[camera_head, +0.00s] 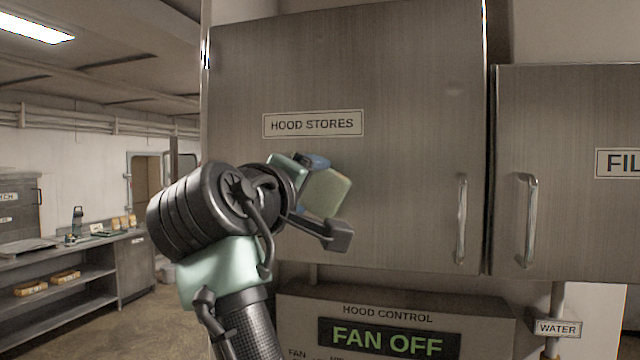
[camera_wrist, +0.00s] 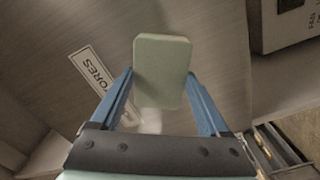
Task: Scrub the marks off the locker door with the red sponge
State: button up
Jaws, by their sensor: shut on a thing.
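My gripper (camera_head: 316,165) is in front of the locker door (camera_head: 400,70) labelled HOOD STORES, just below that label. Its blue fingers also show in the wrist view (camera_wrist: 160,76), shut on a pale green block-shaped sponge (camera_wrist: 162,58). The sponge (camera_head: 328,192) looks pale green to yellowish, not red. It is close to the door; I cannot tell whether it touches. A faint pale smudge (camera_head: 455,88) shows on the door's upper right. A whitish patch (camera_wrist: 151,121) shows between the fingers in the wrist view. My wrist hides part of the door's lower left.
A vertical handle (camera_head: 461,220) stands out at the door's right edge. Another locker door (camera_head: 560,120) with a handle (camera_head: 528,220) adjoins on the right. A hood control box (camera_head: 480,320) reading FAN OFF sits below. A counter (camera_head: 100,240) stands far left.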

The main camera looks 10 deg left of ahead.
jog(key=shift+s+d, duration=0.1)
jog(key=shift+d, duration=4.15)
jog(key=shift+a+r+p, duration=0.1)
jog(key=shift+a+p, duration=1.05)
jog(key=shift+a, duration=3.15)
jog(key=shift+w+a+p, duration=0.2)
jog(key=shift+a+p, duration=0.1)
jog(key=shift+a, duration=0.6)
jog(key=shift+a+r, duration=0.15)
jog(key=shift+a, duration=0.1)
jog(key=shift+c, duration=0.6)
jog(key=shift+a, duration=0.35)
jog(key=shift+w+a+p, duration=0.1)
jog(key=shift+a+p, duration=0.2)
jog(key=shift+a, duration=0.05)
jog(key=shift+c, duration=0.7)
jog(key=shift+a, duration=0.1)
